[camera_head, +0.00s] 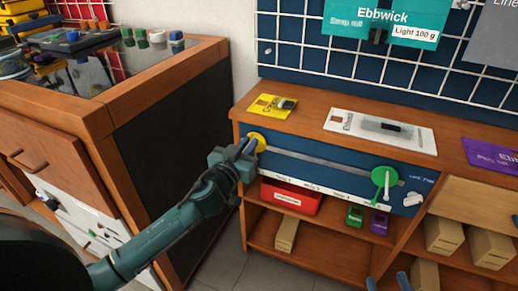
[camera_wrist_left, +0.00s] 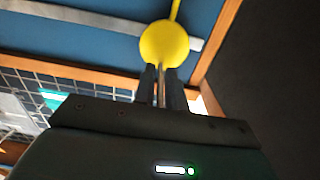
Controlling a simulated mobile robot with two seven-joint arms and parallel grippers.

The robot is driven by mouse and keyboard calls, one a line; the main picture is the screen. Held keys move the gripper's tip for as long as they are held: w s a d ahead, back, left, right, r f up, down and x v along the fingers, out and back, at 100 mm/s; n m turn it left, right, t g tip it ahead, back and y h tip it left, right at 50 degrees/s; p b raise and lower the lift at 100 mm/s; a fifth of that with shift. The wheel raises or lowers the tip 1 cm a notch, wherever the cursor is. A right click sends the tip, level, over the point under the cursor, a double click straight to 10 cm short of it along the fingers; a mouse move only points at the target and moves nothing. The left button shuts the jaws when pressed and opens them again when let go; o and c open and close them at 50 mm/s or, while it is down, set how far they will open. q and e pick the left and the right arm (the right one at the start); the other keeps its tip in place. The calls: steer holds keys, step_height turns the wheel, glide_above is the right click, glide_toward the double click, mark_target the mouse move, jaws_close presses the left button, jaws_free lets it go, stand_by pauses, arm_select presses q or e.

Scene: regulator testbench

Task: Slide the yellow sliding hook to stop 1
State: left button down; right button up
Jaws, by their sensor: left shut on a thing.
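The yellow sliding hook (camera_head: 258,139) is a round yellow disc at the left end of the grey rail (camera_head: 310,159) on the blue panel. In the left wrist view the yellow disc (camera_wrist_left: 165,45) sits just beyond my fingertips, with a thin metal stem between them. My left gripper (camera_head: 248,147) is shut on this hook's stem. A green round hook (camera_head: 384,176) with a pale peg is near the right end of the rail. Small stop labels run along the panel's lower edge, too small to read surely. My right gripper (camera_head: 388,284) shows only its two fingertips, apart, at the bottom edge.
Below the panel, a shelf holds a red box (camera_head: 291,197), small green and purple items, and cartons. The bench top (camera_head: 310,108) carries a yellow card and a white card.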

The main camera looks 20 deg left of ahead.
arm_select(q)
steer(key=shift+a, duration=0.25)
steer(key=c, duration=1.4)
jaws_free()
steer(key=shift+c, duration=0.2)
arm_select(e)
steer(key=shift+a+r, duration=0.1)
arm_select(q)
steer(key=shift+s, duration=0.1)
steer(key=shift+s, duration=0.2)
steer(key=s, duration=1.2)
steer(key=shift+s+a+p, duration=0.25)
steer(key=shift+s+p, duration=0.05)
steer(key=shift+p, duration=0.15)
arm_select(e)
steer(key=shift+d+m+g+h, duration=0.25)
steer(key=shift+m+g+h, duration=0.05)
steer(key=shift+w, duration=0.1)
